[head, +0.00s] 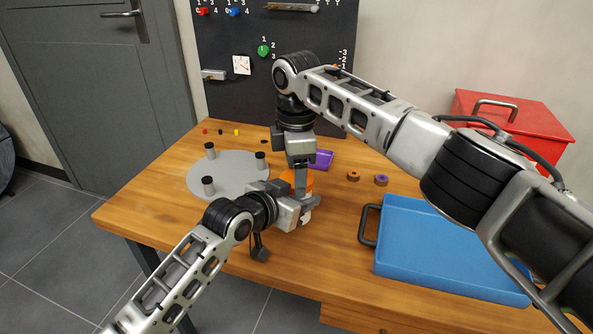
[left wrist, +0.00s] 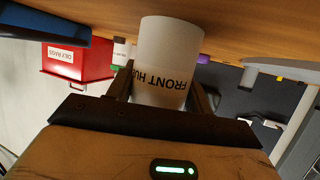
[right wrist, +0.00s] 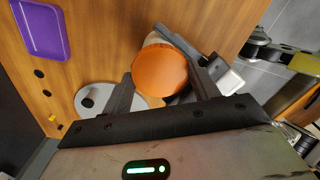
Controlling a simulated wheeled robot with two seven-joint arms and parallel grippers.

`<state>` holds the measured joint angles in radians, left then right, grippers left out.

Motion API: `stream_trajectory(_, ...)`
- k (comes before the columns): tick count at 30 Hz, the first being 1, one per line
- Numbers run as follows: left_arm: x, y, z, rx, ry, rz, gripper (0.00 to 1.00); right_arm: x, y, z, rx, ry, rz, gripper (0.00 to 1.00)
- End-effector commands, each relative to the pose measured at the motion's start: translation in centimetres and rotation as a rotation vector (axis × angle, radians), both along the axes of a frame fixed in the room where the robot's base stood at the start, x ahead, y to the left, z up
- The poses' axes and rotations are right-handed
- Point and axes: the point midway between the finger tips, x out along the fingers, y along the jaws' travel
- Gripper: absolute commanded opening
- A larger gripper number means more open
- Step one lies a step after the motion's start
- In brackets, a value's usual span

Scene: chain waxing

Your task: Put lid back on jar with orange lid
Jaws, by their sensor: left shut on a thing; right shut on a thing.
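The white jar (left wrist: 172,50), marked with black text that begins "FRONT HU", is held between the fingers of my left gripper (left wrist: 162,85). In the head view only a small part of the jar (head: 306,215) shows beside that gripper. The orange lid (right wrist: 160,71) is between the fingers of my right gripper (right wrist: 163,72), which points down from above. In the head view the lid (head: 288,176) is above the jar, partly hidden by the right fingers. In the right wrist view a pale edge shows past the lid. I cannot tell whether lid and jar touch.
A grey disc (head: 222,177) with black-topped posts lies at left on the wooden table. A purple tray (head: 321,159) and two small rings (head: 353,176) are behind and right. A blue tray (head: 450,260) fills the right front. A red box (head: 510,118) stands behind it.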

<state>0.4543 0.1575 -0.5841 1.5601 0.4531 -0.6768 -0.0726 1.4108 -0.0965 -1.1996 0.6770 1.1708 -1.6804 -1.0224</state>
Motion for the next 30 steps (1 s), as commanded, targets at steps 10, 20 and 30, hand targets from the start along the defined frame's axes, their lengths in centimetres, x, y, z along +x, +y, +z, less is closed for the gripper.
stream_trajectory(10, -0.1, -0.1, -0.1, 0.001, 0.002, -0.002, 0.0, 0.1, -0.1, 0.1, -0.001, -0.003, 0.002, 0.82)
stream_trajectory(20, 0.0, 0.1, -0.1, 0.002, 0.002, 0.002, 0.0, 0.0, 0.1, 1.0, 0.001, 0.0, 0.007, 0.82)
stream_trajectory(30, 0.0, 0.0, -0.2, 0.003, 0.004, 0.0, 0.0, 0.0, 0.1, 4.6, 0.001, 0.0, 0.007, 0.82)
